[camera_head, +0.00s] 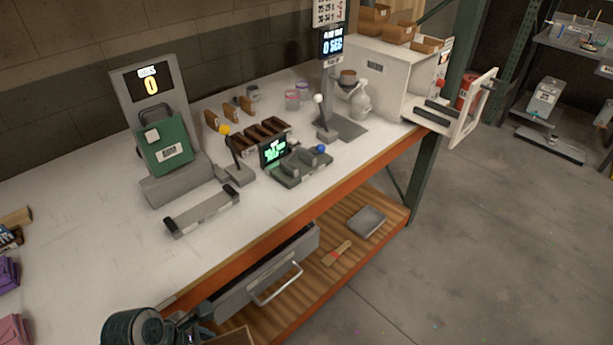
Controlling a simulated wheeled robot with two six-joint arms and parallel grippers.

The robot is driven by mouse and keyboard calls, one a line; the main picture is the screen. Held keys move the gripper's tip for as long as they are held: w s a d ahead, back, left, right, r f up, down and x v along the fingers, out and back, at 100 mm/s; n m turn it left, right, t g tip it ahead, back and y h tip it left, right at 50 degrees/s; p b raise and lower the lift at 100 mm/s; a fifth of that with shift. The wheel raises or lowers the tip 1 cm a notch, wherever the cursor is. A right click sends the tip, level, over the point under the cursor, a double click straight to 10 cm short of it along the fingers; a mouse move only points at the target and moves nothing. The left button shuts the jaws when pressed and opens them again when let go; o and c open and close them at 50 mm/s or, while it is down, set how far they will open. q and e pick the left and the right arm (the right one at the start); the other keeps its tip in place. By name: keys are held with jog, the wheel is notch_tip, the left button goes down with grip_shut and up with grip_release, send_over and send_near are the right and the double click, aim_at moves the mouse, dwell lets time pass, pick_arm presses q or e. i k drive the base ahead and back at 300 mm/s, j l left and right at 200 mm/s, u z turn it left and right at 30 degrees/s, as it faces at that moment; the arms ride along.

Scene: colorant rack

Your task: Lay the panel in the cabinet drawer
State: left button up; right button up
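A grey drawer (240,297) with a pale bar handle (278,286) sits under the workbench's front edge. It appears pulled out, with a dark gap behind its front; its inside is mostly hidden. I cannot tell for sure which object is the panel. A flat grey slab (367,221) lies on the wooden lower shelf. My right gripper is out of view.
The white bench (80,235) holds a display stand with a green box (165,145), a grey bar (202,211), lever units and brown racks (265,133). A brush (337,252) lies on the lower shelf.

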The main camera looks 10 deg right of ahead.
aim_at(438, 110)
jog(key=i+l+z, duration=0.2)
jog(key=l, duration=0.4)
jog(key=i+l+z, duration=0.15)
jog(key=i+l, duration=0.3)
jog(key=i+l+z, duration=0.2)
jog(key=i+l, duration=0.15)
jog(key=l, duration=0.25)
